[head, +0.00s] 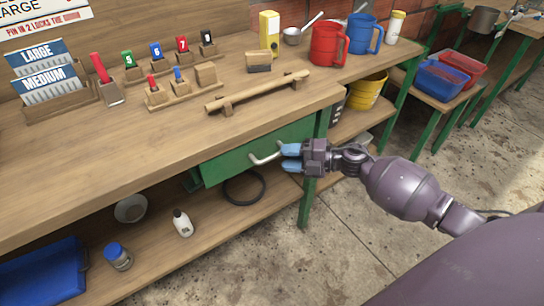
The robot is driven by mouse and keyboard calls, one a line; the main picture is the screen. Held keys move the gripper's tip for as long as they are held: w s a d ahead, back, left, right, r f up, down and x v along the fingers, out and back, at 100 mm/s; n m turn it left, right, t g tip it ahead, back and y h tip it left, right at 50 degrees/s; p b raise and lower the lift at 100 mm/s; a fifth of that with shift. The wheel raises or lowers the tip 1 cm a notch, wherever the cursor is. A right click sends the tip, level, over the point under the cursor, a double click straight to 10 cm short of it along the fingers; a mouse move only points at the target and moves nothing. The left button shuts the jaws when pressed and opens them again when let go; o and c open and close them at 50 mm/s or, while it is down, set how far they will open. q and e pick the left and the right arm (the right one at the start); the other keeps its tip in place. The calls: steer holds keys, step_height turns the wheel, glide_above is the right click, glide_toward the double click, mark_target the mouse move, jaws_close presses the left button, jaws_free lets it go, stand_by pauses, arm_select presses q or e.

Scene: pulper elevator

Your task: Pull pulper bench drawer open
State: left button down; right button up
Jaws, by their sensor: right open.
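The pulper bench drawer (232,164) has a green front and sits under the right part of the wooden bench top (150,145). My right gripper (287,158) is open, with blue fingertips at the right end of the handle. One finger is above the other. I cannot tell whether the fingertips touch the handle. My left gripper is not in view.
A green bench leg (310,190) stands just below my right gripper. A lower shelf holds a white bottle (182,223), a black ring (244,188) and a blue tray (42,274). Red (326,45) and blue (364,34) jugs stand on top. The concrete floor (330,250) in front is clear.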

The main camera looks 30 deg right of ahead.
mark_target(276, 157)
steer(key=shift+x, duration=2.35)
steer(key=shift+c, duration=0.4)
jaws_close()
